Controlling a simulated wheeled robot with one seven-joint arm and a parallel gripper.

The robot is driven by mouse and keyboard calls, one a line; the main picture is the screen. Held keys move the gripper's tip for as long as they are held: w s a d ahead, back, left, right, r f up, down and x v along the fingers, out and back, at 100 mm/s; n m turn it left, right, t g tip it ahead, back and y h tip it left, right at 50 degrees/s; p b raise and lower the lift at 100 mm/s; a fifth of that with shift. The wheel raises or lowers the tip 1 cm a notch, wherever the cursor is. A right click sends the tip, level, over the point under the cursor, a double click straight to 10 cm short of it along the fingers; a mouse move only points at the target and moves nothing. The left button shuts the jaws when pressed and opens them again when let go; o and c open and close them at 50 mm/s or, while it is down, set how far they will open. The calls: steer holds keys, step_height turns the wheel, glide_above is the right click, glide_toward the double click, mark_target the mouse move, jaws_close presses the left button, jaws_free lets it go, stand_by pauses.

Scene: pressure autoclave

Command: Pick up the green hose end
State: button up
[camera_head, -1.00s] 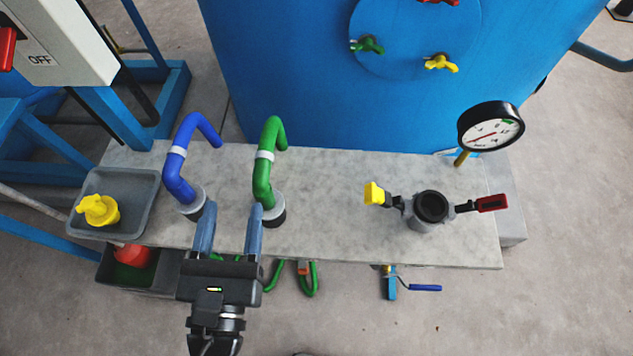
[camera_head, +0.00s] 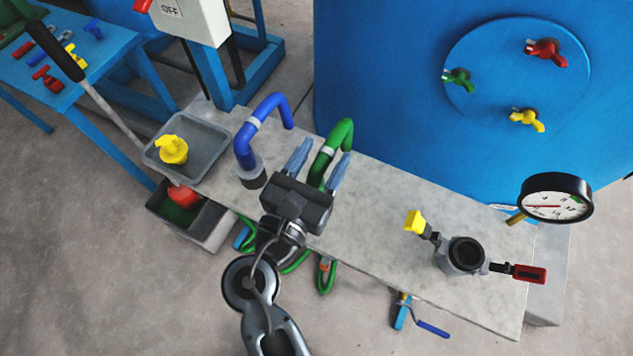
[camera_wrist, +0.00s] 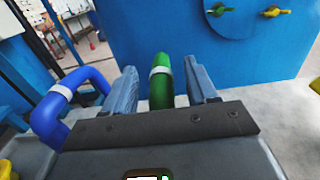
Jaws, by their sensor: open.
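The green hose end (camera_head: 337,133) is a bent green pipe with a pale band, standing on the grey bench. In the wrist view the green hose end (camera_wrist: 161,88) shows upright between the two blue fingers, with a gap on each side. My gripper (camera_head: 324,151) is open, with one finger to each side of the hose in the picture. It holds nothing. Its body hides the lower part and base of the hose in the head view. I cannot tell whether the fingertips reach past the pipe.
A blue bent hose (camera_head: 243,145) stands close on the left. A grey tray (camera_head: 208,139) with a yellow fitting (camera_head: 173,150) lies farther left. A black valve port (camera_head: 466,253) and a pressure gauge (camera_head: 556,199) are on the right. The blue tank (camera_head: 400,90) rises behind.

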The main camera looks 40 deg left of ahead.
steer(key=shift+c, duration=0.4)
jaws_close()
stand_by(0.4)
